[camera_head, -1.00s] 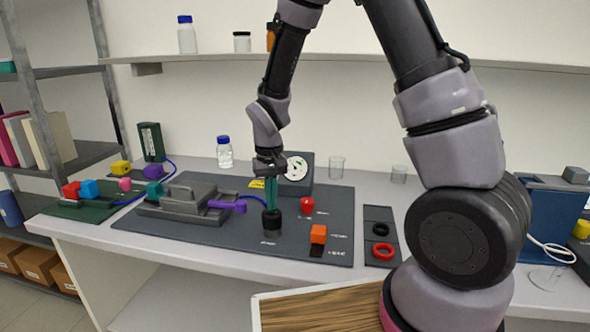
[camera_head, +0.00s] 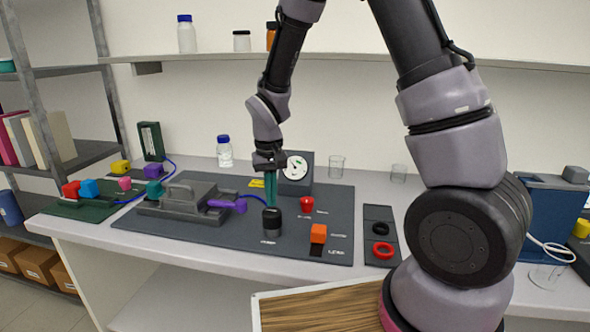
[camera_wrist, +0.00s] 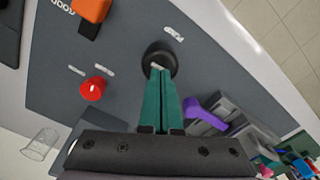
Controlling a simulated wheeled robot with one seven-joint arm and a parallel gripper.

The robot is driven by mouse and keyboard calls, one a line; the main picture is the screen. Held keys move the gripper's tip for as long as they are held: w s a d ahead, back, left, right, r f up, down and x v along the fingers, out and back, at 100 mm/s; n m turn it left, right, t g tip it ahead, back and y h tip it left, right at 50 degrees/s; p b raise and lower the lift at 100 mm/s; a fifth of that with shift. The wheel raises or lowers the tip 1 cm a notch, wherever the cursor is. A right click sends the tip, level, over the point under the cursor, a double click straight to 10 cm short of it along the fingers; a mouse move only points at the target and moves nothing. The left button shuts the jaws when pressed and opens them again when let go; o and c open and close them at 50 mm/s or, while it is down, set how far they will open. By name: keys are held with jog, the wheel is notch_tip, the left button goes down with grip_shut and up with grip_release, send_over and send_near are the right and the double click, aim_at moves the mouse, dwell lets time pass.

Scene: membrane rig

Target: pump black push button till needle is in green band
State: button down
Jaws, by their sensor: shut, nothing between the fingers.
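The black push button (camera_head: 272,222) stands on the dark grey rig board (camera_head: 222,237), by the word PUMP in the wrist view. My gripper (camera_head: 271,204) has teal fingers, shut together and empty, pointing down just above the button. In the wrist view the fingertips (camera_wrist: 157,68) overlap the black button (camera_wrist: 161,54); I cannot tell whether they touch it. The round white gauge (camera_head: 296,167) is on a grey box behind the gripper, its left edge close to my wrist. Its needle and green band are too small to read surely.
A red knob (camera_head: 307,203) and an orange block (camera_head: 318,233) are right of the button. A grey clamp with a purple lever (camera_head: 226,204) is to its left. Black and red rings (camera_head: 382,249) lie on a strip further right. The board in front of the button is clear.

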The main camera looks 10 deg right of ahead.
aim_at(272, 210)
dwell(1.6)
dwell(0.8)
jog(key=shift+f, duration=2.05)
jog(key=shift+r, duration=2.1)
